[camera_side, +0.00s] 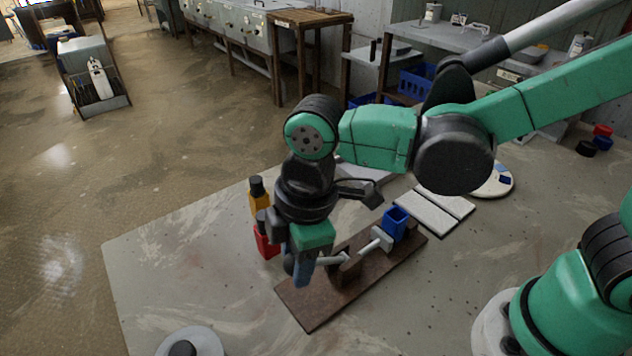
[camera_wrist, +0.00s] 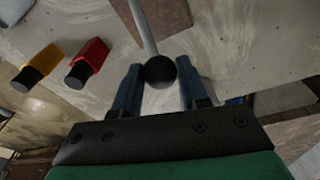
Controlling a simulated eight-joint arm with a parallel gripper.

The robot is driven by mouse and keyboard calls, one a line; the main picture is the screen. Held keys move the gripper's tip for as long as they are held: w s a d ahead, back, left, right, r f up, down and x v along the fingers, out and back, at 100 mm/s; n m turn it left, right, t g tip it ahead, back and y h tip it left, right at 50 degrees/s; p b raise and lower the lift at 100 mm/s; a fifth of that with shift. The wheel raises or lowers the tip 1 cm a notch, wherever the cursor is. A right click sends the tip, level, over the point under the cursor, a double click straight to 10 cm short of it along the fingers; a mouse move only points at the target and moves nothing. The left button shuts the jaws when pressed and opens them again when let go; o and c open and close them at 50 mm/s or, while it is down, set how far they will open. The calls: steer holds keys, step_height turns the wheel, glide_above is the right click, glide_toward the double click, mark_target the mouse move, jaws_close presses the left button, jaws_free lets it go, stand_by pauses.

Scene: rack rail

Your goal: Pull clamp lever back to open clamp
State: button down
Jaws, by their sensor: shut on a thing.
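The clamp lever is a pale rod (camera_wrist: 143,28) ending in a round black knob (camera_wrist: 160,71) in the wrist view. My gripper (camera_wrist: 158,82) has its two blue fingers on either side of the knob and is shut on it. In the side view my gripper (camera_side: 302,276) points down at the left end of a brown base board (camera_side: 305,312). The pale lever rod (camera_side: 332,259) runs from the fingers toward a brown block on the board. A second pale piece (camera_side: 375,243) stands farther along, beside a blue block (camera_side: 394,222). My fingers partly hide the knob there.
A yellow bottle (camera_side: 260,200) and a red bottle (camera_side: 265,241) with dark caps stand close behind my gripper. Pale flat plates (camera_side: 435,211) lie right of the board. A grey round object (camera_side: 190,342) sits at the front edge. The table's left part is clear.

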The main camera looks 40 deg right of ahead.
steer(key=shift+d+r+y, duration=0.55)
steer(key=shift+d+y, duration=0.1)
steer(key=shift+y, duration=0.15)
steer(key=d+y, duration=0.1)
steer(key=d+r+y, duration=0.1)
steer(key=d+y, duration=0.1)
steer(key=shift+r+y, duration=0.3)
steer(key=shift+y, duration=0.1)
steer(key=d+y, duration=0.2)
steer(key=y, duration=0.1)
steer(key=shift+d+r, duration=0.3)
steer(key=shift+d, duration=0.1)
steer(key=shift+d+y, duration=0.95)
steer(key=shift+y, duration=0.15)
steer(key=shift+m, duration=0.3)
steer(key=shift+d, duration=0.1)
steer(key=shift+c, duration=2.3)
jaws_free()
